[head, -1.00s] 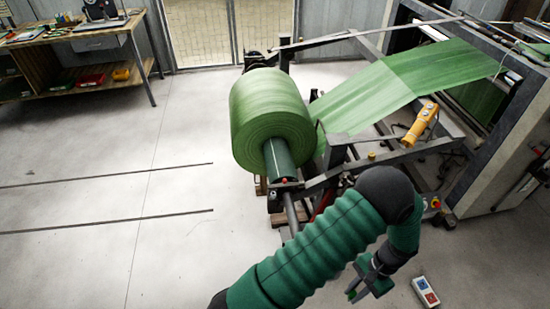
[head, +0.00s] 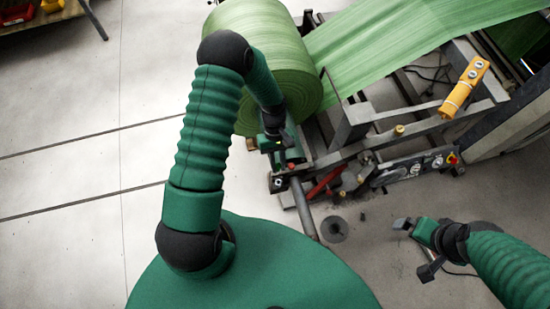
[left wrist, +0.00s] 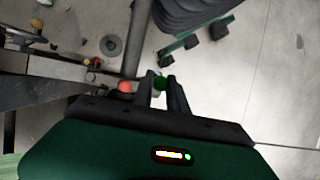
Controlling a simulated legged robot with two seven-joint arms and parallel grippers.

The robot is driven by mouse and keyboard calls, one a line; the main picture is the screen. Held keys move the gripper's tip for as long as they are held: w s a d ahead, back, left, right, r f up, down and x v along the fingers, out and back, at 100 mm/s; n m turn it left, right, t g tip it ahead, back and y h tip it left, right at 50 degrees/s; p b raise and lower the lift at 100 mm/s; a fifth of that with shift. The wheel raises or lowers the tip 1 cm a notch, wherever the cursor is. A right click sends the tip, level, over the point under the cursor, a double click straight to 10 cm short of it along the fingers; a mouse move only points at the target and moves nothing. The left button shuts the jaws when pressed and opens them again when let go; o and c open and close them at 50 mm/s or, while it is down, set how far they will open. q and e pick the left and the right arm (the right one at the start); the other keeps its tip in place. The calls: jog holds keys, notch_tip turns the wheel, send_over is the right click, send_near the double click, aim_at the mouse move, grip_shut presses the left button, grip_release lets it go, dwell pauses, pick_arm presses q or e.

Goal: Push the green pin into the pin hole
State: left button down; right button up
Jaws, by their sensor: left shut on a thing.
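My left gripper (head: 277,143) is at the shaft end of the green roll, low beside the roll's end face. In the left wrist view its two fingers (left wrist: 160,91) are closed on the green pin (left wrist: 160,82), whose rounded green head shows between the tips. A red-orange knob (left wrist: 125,87) sits just left of the fingers; it also shows in the head view (head: 291,166). I cannot make out the pin hole. The pin is hardly visible in the head view. My right gripper (head: 412,250) is empty over the floor, its fingers wide apart.
The green roll (head: 306,77) feeds a green web (head: 410,45) over the dark steel frame. A yellow pendant (head: 465,87) hangs on the frame. A grey bar (head: 304,210) extends from the shaft end. A dark disc (head: 334,229) lies on the floor. Floor on the left is clear.

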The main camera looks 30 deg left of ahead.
pick_arm(q)
jog(key=shift+d+r, duration=0.1)
jog(key=shift+r, duration=0.05)
jog(key=f, duration=0.1)
jog(key=f+b, duration=0.1)
jog(key=f, duration=0.1)
jog(key=shift+s+b, duration=0.25)
jog(key=shift+b, duration=0.05)
jog(key=shift+d+f+b, duration=0.4)
jog(key=shift+f+b, duration=0.1)
jog(key=shift+f, duration=0.15)
jog(key=shift+d+f+b, duration=0.35)
jog(key=shift+f+b, duration=0.1)
jog(key=shift+f, duration=0.2)
jog(key=shift+d, duration=0.1)
jog(key=shift+a+f, duration=0.15)
jog(key=shift+a, duration=0.5)
jog(key=shift+d, duration=0.75)
jog(key=shift+a, duration=0.3)
pick_arm(e)
jog(key=shift+s+d+f, duration=0.15)
jog(key=shift+d+f, duration=0.3)
jog(key=shift+f, duration=0.35)
jog(key=shift+s+d+f, duration=0.15)
jog(key=shift+d+f, duration=0.3)
jog(key=shift+f, duration=0.35)
